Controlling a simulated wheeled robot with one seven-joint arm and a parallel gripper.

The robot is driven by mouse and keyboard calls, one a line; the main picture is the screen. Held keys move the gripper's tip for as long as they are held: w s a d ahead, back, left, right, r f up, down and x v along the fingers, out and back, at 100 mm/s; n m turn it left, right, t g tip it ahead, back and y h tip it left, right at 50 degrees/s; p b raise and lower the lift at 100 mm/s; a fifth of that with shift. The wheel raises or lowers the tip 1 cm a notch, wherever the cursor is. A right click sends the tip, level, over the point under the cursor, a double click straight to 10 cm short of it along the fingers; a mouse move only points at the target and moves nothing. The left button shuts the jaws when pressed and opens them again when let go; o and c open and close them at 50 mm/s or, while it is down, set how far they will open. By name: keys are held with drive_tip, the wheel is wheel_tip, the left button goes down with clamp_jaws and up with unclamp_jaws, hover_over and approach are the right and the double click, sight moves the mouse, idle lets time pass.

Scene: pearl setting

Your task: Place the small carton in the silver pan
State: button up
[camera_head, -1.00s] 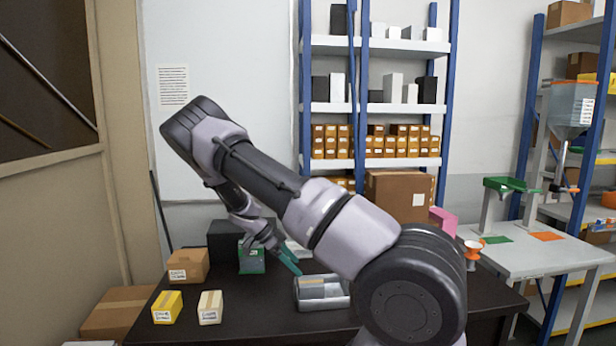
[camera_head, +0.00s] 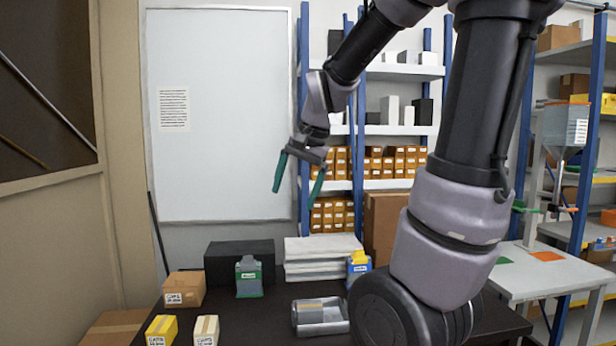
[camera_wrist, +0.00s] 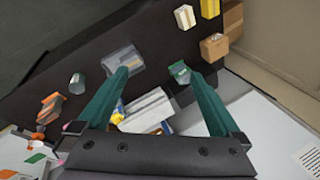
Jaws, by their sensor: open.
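The silver pan (camera_head: 343,326) stands on the dark table, low centre in the head view. A cream carton (camera_head: 206,330) and a yellow carton (camera_head: 161,330) stand at the front left of the table. My gripper (camera_head: 297,195) is open and empty, high above the table's back, its green fingers pointing down. It also shows in the wrist view (camera_wrist: 155,75).
A larger cardboard box (camera_head: 185,289), a green bottle (camera_head: 248,278) and a black box (camera_head: 262,257) stand at the left and back. A white stack (camera_head: 318,262) and a blue-yellow bottle (camera_head: 358,266) are behind the pan. My arm hides the table's right part.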

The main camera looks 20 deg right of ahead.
drive_tip(key=s+a+r+n+t, duration=0.1)
drive_tip(key=s+r+n+t, duration=0.2)
drive_tip(key=s, duration=0.7)
drive_tip(key=shift+s+a+r+n, duration=0.15)
drive_tip(key=shift+s+r+n, duration=0.15)
drive_tip(key=shift+r+n, duration=0.65)
